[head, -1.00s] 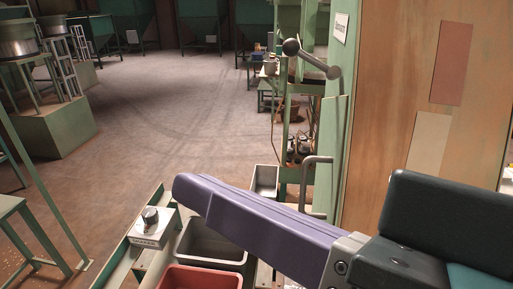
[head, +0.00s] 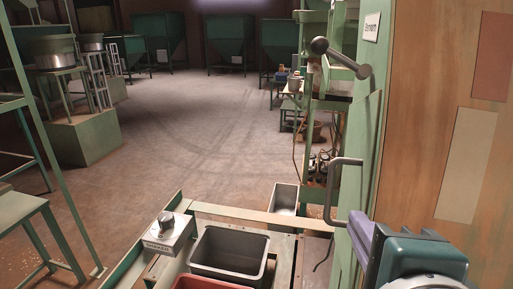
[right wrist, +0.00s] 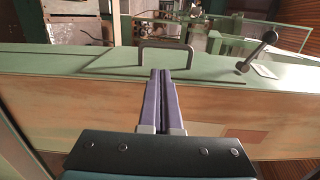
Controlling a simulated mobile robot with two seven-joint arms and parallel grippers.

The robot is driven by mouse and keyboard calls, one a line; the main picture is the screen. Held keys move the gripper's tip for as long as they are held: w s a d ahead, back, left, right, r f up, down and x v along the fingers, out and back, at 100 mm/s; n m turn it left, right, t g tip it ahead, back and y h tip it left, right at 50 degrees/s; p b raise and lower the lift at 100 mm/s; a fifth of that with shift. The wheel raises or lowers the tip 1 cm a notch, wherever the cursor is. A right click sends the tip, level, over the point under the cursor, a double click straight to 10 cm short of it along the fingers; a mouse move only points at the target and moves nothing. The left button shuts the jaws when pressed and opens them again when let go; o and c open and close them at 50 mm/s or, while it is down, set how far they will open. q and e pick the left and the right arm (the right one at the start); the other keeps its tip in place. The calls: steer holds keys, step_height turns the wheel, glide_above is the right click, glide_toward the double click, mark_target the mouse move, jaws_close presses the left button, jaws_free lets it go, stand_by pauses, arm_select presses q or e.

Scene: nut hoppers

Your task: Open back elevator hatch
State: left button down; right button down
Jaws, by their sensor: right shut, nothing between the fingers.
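A tall green-edged cabinet with a wood-toned side panel (head: 440,130) fills the right of the head view. Its green edge carries a grey U-shaped handle (head: 336,190) and, higher up, a lever with a ball knob (head: 341,58). In the right wrist view the handle (right wrist: 166,52) is just beyond the fingertips and the lever (right wrist: 258,50) is to the right. I cannot tell which panel is the hatch. My right gripper (head: 360,224), with purple fingers, is shut and empty, close to the handle; contact is unclear. Its fingers (right wrist: 161,74) point at the handle. My left gripper is not in view.
A grey bin (head: 230,262), a red bin (head: 208,284) and a small control box with a knob (head: 168,236) are at the bottom centre. A narrow bin (head: 285,200) stands beyond. Green hoppers (head: 230,45) line the back. The middle floor is open.

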steer(key=p+x, duration=0.1)
steer(key=x, duration=0.6)
steer(key=shift+w, duration=0.2)
